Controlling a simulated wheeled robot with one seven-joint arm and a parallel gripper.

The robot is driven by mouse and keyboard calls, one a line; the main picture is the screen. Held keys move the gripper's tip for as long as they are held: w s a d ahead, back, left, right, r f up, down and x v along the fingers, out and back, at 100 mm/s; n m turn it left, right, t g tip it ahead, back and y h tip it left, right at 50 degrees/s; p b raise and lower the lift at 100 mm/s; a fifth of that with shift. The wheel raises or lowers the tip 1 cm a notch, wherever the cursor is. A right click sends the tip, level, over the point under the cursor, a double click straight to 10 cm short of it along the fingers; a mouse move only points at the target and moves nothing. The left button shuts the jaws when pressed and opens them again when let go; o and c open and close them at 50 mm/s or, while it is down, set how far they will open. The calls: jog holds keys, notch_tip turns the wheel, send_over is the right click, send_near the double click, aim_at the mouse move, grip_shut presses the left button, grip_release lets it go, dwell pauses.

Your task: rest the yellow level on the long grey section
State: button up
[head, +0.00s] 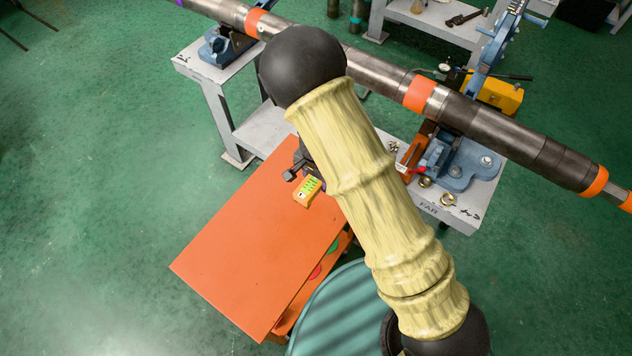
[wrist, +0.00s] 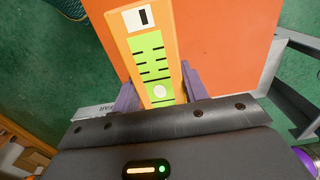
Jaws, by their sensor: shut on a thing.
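The yellow level (head: 307,193) has a green face with dark marks. In the wrist view the level (wrist: 150,50) stands between the two purple fingers of my gripper (wrist: 160,92), which is shut on it. In the head view my gripper (head: 300,173) and the level appear over the far end of the orange tabletop; the gap below is hard to judge. The long grey pipe (head: 375,74) runs across the top of the head view, beyond the gripper and apart from the level. My arm hides part of the pipe.
Orange bands (head: 419,93) mark the pipe. Blue vises (head: 458,160) support it on grey benches (head: 228,100). Small brass parts (head: 447,199) and a red-orange tool lie on the right bench. The orange tabletop (head: 255,250) is mostly clear.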

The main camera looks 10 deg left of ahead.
jog(key=shift+w, duration=0.1)
dwell(0.4)
jog(key=w+d+r+n, duration=0.1)
jog(key=w+d+n, duration=0.1)
jog(key=d, duration=1)
jog(key=w+d+r+n, duration=0.1)
jog(key=w+d, duration=0.4)
jog(key=d, duration=0.8)
jog(key=shift+w+d+n, duration=0.3)
jog(key=shift+n, duration=0.4)
